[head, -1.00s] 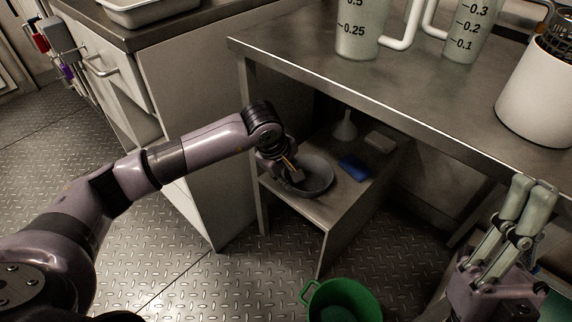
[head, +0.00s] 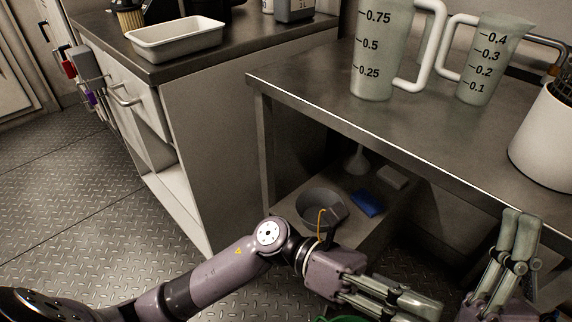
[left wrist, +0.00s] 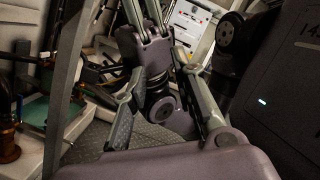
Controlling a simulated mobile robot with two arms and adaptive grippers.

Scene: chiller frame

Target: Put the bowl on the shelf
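The grey bowl (head: 312,204) sits upright on the lower shelf (head: 372,232) under the steel table, near the shelf's left side. Part of its right front is hidden behind my left wrist and its orange cable. My left gripper (head: 425,306) is apart from the bowl, in front of the shelf, with its fingers pointing right. In the left wrist view its fingers (left wrist: 165,108) are spread with nothing between them. My right gripper (head: 519,222) is at the lower right, its fingers pointing up and close together, holding nothing visible.
A blue sponge (head: 366,203), a white funnel (head: 358,161) and a pale block (head: 392,178) share the shelf. Measuring jugs (head: 377,50) and a white container (head: 548,140) stand on the table (head: 400,120) above. A green bucket (head: 342,319) is mostly hidden below my left gripper.

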